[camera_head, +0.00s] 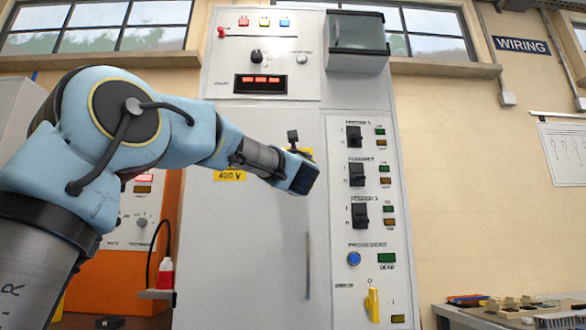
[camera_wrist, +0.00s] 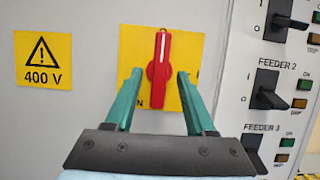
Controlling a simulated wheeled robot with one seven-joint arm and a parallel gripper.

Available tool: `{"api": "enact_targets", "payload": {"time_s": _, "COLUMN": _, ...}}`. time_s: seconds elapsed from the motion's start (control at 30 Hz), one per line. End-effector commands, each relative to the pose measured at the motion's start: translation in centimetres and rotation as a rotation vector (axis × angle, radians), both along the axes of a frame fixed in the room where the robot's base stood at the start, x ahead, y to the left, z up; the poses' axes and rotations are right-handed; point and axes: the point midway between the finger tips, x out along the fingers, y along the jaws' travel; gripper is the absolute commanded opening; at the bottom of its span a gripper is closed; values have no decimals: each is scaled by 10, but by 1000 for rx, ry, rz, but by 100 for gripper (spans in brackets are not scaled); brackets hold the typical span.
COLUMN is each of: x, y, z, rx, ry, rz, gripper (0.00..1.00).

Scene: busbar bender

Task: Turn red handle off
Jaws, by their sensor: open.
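The red handle (camera_wrist: 159,70) is on a yellow plate (camera_wrist: 190,48) on the grey cabinet door in the wrist view. It stands upright, its narrow end pointing up. My gripper (camera_wrist: 158,74) is open, with one green finger on each side of the handle's lower part. I cannot tell whether the fingers touch it; small gaps show in the picture. In the head view my gripper (camera_head: 304,178) is at the cabinet door and hides the handle. Only a bit of the yellow plate shows there. The lettering at the plate's bottom is mostly hidden.
A yellow 400 V warning label (camera_wrist: 43,61) is left of the handle. A column of black feeder switches (camera_head: 357,175) with green and amber lamps is on the right panel. A blue button (camera_head: 354,258) and a yellow handle (camera_head: 372,304) are lower. A workbench (camera_head: 510,310) stands at right.

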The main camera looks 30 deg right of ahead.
Motion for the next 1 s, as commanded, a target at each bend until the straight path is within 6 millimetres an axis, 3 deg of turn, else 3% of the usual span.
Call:
{"api": "enact_targets", "payload": {"time_s": 0.2, "x": -39, "y": 18, "z": -20, "rx": 1, "ry": -3, "rz": 0, "gripper": 55}}
{"api": "enact_targets", "payload": {"time_s": 0.4, "x": -65, "y": 30, "z": -30, "rx": 1, "ry": -3, "rz": 1, "gripper": 55}}
{"api": "enact_targets", "payload": {"time_s": 0.6, "x": -74, "y": 34, "z": -34, "rx": 0, "ry": -1, "rz": 1, "gripper": 55}}
{"api": "enact_targets", "payload": {"time_s": 1.0, "x": -74, "y": 34, "z": -34, "rx": 0, "ry": 0, "rz": 1, "gripper": 55}}
